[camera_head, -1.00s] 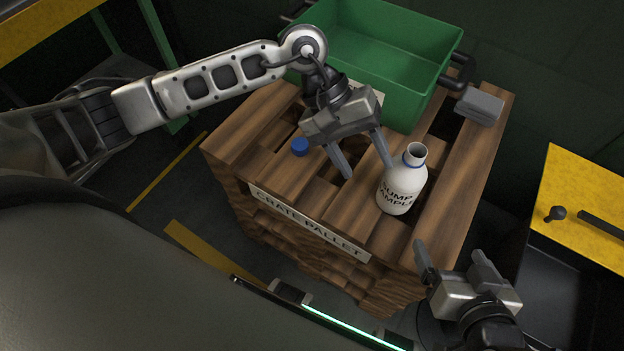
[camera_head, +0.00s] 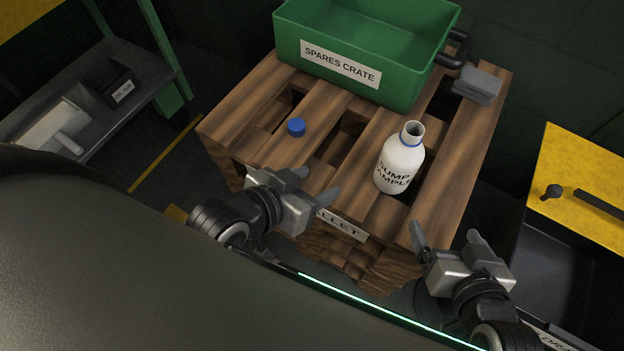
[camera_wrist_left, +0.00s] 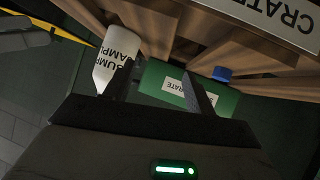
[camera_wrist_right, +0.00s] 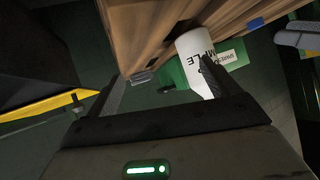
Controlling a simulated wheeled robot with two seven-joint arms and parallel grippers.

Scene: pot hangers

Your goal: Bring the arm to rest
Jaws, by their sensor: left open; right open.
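My left gripper (camera_head: 296,186) is open and empty in the head view, low in front of the pallet's near left side. My right gripper (camera_head: 445,240) is open and empty at the pallet's front right corner. A white bottle (camera_head: 401,163) labelled as a sump sample stands upright and uncapped on the wooden pallet (camera_head: 235,117). It also shows in the left wrist view (camera_wrist_left: 115,58) and the right wrist view (camera_wrist_right: 196,62). A blue cap (camera_head: 296,127) lies on the slats left of the bottle, apart from both grippers.
A green spares crate (camera_head: 390,83) stands at the back of the pallet, with a grey block (camera_head: 477,84) to its right. A yellow-topped bench (camera_head: 585,170) is at the right. A grey shelf (camera_head: 125,103) is at the left. Slats around the cap are clear.

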